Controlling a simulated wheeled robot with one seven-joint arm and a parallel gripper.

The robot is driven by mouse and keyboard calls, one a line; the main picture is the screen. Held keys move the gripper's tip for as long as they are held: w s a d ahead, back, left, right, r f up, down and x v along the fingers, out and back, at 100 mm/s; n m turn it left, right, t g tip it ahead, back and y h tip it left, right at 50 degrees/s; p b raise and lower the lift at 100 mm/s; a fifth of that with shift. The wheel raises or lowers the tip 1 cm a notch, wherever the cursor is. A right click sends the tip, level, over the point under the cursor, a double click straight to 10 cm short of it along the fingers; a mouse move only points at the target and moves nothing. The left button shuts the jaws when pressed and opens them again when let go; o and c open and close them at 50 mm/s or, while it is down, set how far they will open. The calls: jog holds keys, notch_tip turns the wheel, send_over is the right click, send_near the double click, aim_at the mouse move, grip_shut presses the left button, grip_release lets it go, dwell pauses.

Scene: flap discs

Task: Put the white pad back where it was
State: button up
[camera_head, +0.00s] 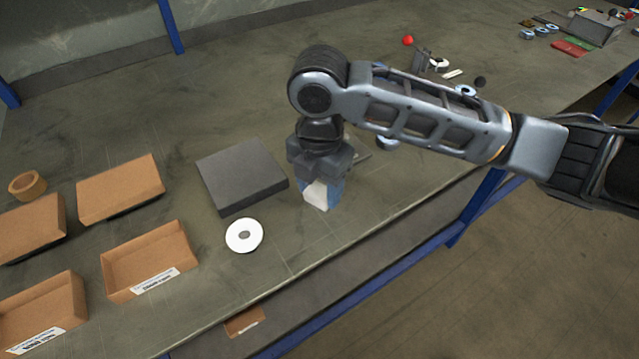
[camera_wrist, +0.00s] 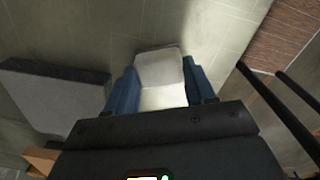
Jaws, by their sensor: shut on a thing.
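The white pad (camera_wrist: 160,68) is a pale block between the blue fingers of my gripper (camera_wrist: 161,88) in the wrist view. In the head view my gripper (camera_head: 323,188) points down over the bench, right of the dark grey block, and is shut on the pad (camera_head: 315,194). The pad's upper part is hidden by the fingers and palm. I cannot tell whether its lower end touches the bench.
A dark grey block (camera_head: 241,175) lies left of my gripper. A white disc (camera_head: 244,235) lies in front of it. Cardboard boxes (camera_head: 150,262) stand at left. Discs and small tools lie behind my arm. Bare bench (camera_head: 330,235) runs to the front edge.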

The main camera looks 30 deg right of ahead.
aim_at(319, 192)
jog(key=o, duration=1)
notch_tip(319, 192, up, 12)
jog(key=shift+r, duration=0.15)
